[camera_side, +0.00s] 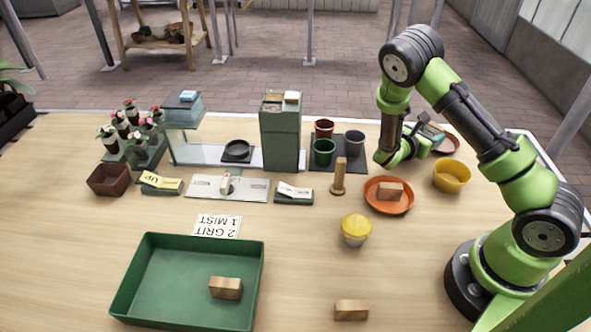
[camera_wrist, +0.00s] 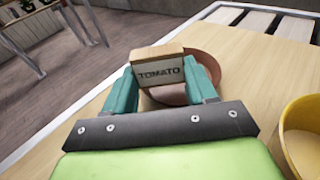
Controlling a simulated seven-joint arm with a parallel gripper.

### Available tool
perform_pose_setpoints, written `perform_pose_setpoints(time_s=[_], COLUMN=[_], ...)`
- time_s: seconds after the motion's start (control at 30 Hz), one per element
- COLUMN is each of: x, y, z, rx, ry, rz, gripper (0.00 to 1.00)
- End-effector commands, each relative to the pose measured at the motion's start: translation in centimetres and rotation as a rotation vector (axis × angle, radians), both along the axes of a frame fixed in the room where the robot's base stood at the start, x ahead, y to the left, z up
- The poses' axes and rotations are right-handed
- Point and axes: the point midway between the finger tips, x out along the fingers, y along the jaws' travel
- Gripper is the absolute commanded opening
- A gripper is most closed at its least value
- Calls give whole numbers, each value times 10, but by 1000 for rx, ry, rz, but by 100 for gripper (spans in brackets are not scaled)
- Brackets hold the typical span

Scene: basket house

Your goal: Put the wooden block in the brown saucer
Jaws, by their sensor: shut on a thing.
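My gripper (camera_wrist: 172,85) is shut on a tan-topped block (camera_wrist: 158,72) with a pale face lettered TOMATO. In the side view my gripper (camera_side: 427,134) is at the back right of the table. The reddish-brown saucer (camera_side: 451,146) is there too, partly hidden by my gripper. In the wrist view the saucer (camera_wrist: 207,66) shows behind and below the held block; I cannot tell whether they touch. Other wooden blocks lie in the orange saucer (camera_side: 404,204), in the green tray (camera_side: 150,285) and on the front table (camera_side: 351,311).
A yellow bowl (camera_side: 452,176) stands in front of the brown saucer and shows at right in the wrist view (camera_wrist: 305,125). A wooden peg (camera_side: 339,176), a yellow-topped pot (camera_side: 356,229) and dark pots (camera_side: 354,142) stand left. The middle front table is mostly clear.

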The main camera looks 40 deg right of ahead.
Motion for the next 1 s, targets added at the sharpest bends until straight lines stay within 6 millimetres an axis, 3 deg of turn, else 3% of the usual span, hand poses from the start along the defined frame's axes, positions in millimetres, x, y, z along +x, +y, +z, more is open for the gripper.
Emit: perform_pose_setpoints(time_s=[0.43,0.47,0.6,1.0], x=[0,0,0,0], y=[0,0,0,0], z=[-10,-10,-11,-2], rx=[0,0,2,1], ry=[1,0,2,-2], rz=[-1,-1,-1,0], gripper=[23,59,81,82])
